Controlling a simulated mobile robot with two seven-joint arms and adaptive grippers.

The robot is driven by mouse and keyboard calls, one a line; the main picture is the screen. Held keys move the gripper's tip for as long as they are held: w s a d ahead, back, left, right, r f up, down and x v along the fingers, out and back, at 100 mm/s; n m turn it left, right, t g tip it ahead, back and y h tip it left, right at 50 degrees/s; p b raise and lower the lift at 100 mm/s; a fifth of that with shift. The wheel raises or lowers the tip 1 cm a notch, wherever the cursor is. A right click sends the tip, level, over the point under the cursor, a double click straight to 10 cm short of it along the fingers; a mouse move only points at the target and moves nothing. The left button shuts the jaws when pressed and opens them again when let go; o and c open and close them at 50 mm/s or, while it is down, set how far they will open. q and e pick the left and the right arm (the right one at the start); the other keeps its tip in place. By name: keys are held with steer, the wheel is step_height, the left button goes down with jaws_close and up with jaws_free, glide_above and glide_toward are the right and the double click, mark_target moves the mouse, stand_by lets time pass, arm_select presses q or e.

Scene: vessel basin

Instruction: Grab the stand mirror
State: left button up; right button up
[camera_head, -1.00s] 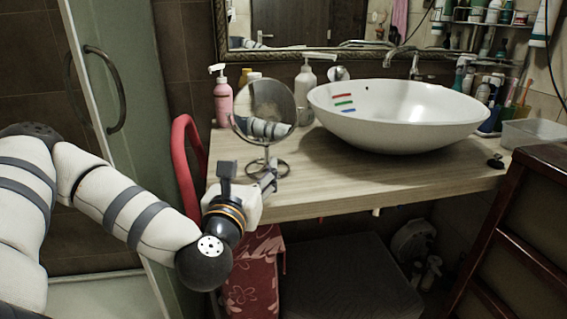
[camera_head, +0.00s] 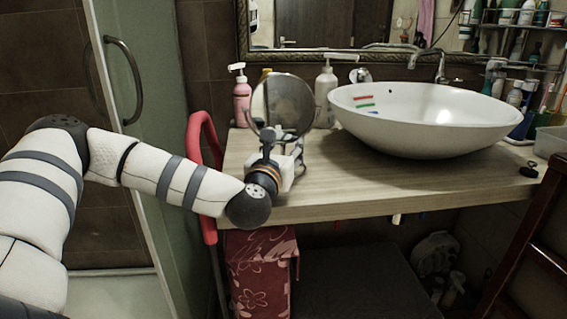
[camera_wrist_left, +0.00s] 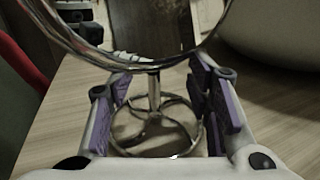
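The round stand mirror (camera_head: 285,103) stands upright on the wooden counter, left of the basin. In the left wrist view its thin stem (camera_wrist_left: 154,92) rises from a ring-shaped wire base, and the mirror disc fills the top. My left gripper (camera_head: 284,146) is at the mirror's lower part in the head view and hides most of the stem and base. In the left wrist view my left gripper (camera_wrist_left: 163,88) is open, with one purple-padded finger on each side of the stem. Gaps show between the pads and the stem. My right gripper is not in view.
The white vessel basin (camera_head: 430,125) stands to the right on the wooden counter (camera_head: 380,188). A pink pump bottle (camera_head: 242,102) and a white pump bottle (camera_head: 326,95) stand behind the mirror. A red curved frame (camera_head: 203,135) is at the counter's left edge.

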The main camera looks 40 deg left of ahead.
arm_select(q)
jaws_close()
